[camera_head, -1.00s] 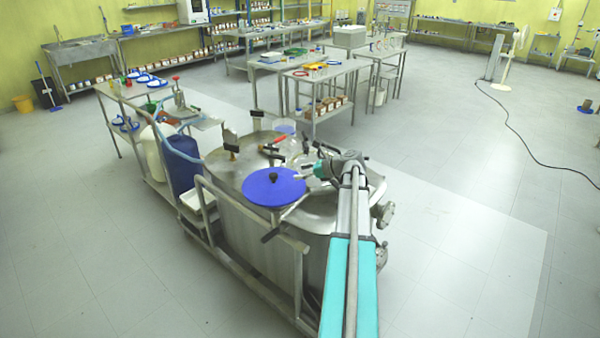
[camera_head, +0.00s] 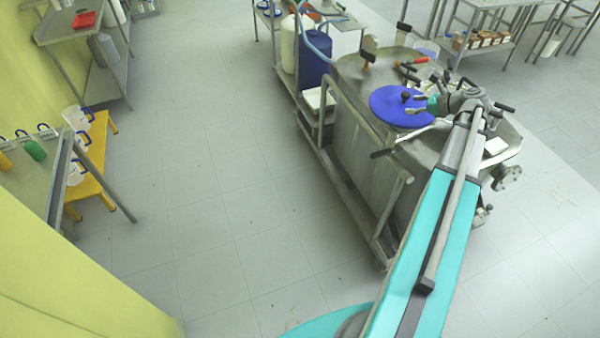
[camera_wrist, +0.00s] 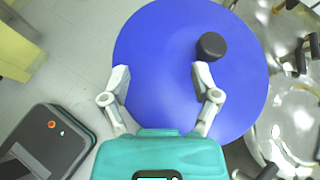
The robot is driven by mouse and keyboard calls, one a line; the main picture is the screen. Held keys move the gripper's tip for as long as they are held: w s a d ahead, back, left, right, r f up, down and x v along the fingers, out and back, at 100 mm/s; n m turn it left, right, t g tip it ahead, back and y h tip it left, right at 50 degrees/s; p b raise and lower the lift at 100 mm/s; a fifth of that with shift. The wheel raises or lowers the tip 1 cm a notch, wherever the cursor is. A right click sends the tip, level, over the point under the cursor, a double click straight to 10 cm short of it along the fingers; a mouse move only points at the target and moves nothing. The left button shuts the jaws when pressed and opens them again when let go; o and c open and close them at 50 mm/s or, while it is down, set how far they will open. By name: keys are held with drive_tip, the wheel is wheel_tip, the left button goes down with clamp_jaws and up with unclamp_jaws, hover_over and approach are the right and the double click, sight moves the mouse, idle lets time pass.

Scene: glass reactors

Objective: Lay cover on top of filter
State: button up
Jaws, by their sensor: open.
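The cover is taken to be the blue round disc (camera_head: 388,106) with a black knob (camera_head: 406,97). It lies on the left part of the steel vessel's top (camera_head: 352,78), taken to be the filter; whether it rests flush cannot be told. My gripper (camera_head: 416,104) is above the disc, near the knob. In the wrist view my gripper (camera_wrist: 161,78) is open and empty over the blue disc (camera_wrist: 165,45). The black knob (camera_wrist: 211,46) is just beyond the right fingertip, not between the fingers. The disc hides the vessel surface under it.
Clamps with black handles and a red-handled lever (camera_head: 414,61) stand on the vessel top. A steel rail (camera_head: 320,115) runs along the vessel's left side. A blue drum (camera_head: 313,62) stands behind. A yellow bench (camera_head: 88,160) is far left; the floor between is clear.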

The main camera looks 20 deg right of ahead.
drive_tip(key=w+a+f+n+g, duration=0.1)
drive_tip(key=a+f+n+g, duration=0.15)
drive_tip(key=a, duration=0.45)
drive_tip(key=a+f+n+g, duration=0.1)
drive_tip(key=a+n, duration=0.3)
drive_tip(key=a, duration=0.2)
drive_tip(key=s+a+f+n+g+h, duration=0.2)
drive_tip(key=s+a+n, duration=0.1)
drive_tip(key=a+n, duration=0.4)
drive_tip(key=s+a+f+n+g+h, duration=0.2)
drive_tip(key=s+a+n, duration=0.2)
drive_tip(key=a+n, duration=0.3)
drive_tip(key=s+a+f+n+g+h, duration=0.2)
drive_tip(key=a+n, duration=0.5)
drive_tip(key=a, duration=0.7)
drive_tip(key=shift+s+a+g, duration=0.15)
drive_tip(key=shift+s+g, duration=0.3)
drive_tip(key=shift+s, duration=0.25)
drive_tip(key=shift+o, duration=0.5)
drive_tip(key=shift+r, duration=0.1)
